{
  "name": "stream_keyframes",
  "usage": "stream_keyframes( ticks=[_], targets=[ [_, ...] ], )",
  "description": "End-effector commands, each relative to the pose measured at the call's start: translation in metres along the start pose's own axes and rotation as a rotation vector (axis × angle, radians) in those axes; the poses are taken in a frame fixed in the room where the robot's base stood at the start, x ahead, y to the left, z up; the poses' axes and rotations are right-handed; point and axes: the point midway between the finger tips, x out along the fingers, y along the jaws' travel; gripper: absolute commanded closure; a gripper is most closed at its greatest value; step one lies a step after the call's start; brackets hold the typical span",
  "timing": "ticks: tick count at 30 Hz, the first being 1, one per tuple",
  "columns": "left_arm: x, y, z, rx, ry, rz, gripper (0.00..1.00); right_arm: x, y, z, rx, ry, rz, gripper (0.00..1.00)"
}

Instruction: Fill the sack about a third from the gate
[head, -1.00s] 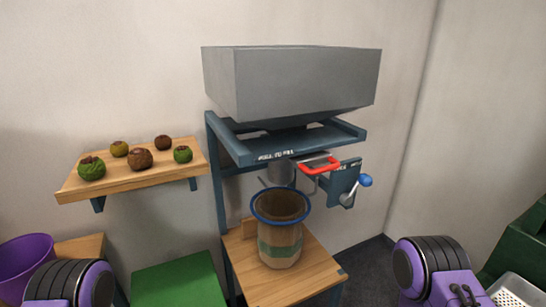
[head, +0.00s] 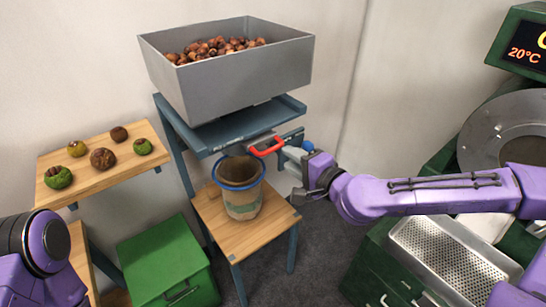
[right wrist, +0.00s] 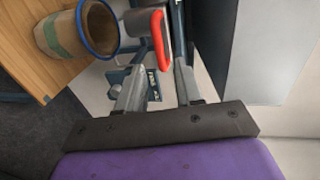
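The tan sack (head: 241,205), with a blue rim and a green band, stands upright and open on a wooden stand under the hopper (head: 240,77). I see no chestnuts in its mouth. The grey hopper holds a heap of brown chestnuts (head: 212,48). The red gate handle (head: 267,147) sits under the hopper's frame; it also shows in the right wrist view (right wrist: 159,40). A blue knob (head: 308,146) shows beside my right gripper (head: 288,174). That gripper's fingers (right wrist: 160,90) are spread, with a labelled plate (right wrist: 153,84) seen between them. My left gripper is out of view.
A wooden shelf (head: 90,181) at left carries several green and brown fruits. A green box (head: 168,262) stands on the floor below. At right are a perforated metal tray (head: 450,262) and a green machine with a round drum and a temperature display (head: 528,55).

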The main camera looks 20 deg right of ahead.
Motion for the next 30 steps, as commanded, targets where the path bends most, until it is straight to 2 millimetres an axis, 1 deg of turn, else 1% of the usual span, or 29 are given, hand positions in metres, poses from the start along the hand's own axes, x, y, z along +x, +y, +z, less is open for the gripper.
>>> stream_keyframes(
  ticks=[1,3,6,10,12,15,22,23,24,25,26,30],
  targets=[
    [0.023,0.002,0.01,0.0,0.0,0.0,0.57,0.007,0.012,0.002,-0.006,-0.002,-0.005,0.64],
    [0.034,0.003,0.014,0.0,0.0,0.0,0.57,0.027,0.013,0.001,-0.009,0.001,0.003,0.64],
    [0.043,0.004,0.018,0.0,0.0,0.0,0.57,0.05,0.009,0.001,-0.005,0.0,0.004,0.64],
    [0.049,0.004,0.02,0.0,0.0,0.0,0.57,0.071,0.005,0.0,-0.002,0.001,0.004,0.64],
    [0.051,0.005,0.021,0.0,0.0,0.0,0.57,0.078,0.003,0.001,-0.002,0.0,0.002,0.64],
    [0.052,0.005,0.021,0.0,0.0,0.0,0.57,0.082,0.002,0.001,0.001,0.0,0.003,0.64],
    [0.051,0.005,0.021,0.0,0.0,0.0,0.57,0.083,0.001,0.001,0.002,0.0,0.003,0.64],
    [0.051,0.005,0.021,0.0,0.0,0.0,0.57,0.083,0.001,0.001,0.002,0.0,0.003,0.74],
    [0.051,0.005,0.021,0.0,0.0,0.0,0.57,0.083,0.001,0.001,0.002,0.0,0.003,0.87],
    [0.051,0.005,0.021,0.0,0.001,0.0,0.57,0.083,0.001,0.001,0.002,0.0,0.003,0.97],
    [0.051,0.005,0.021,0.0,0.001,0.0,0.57,0.083,0.001,0.001,0.001,0.0,0.003,1.0],
    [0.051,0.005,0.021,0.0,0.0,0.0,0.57,0.082,0.001,0.001,0.001,0.0,0.002,1.0]
  ],
)
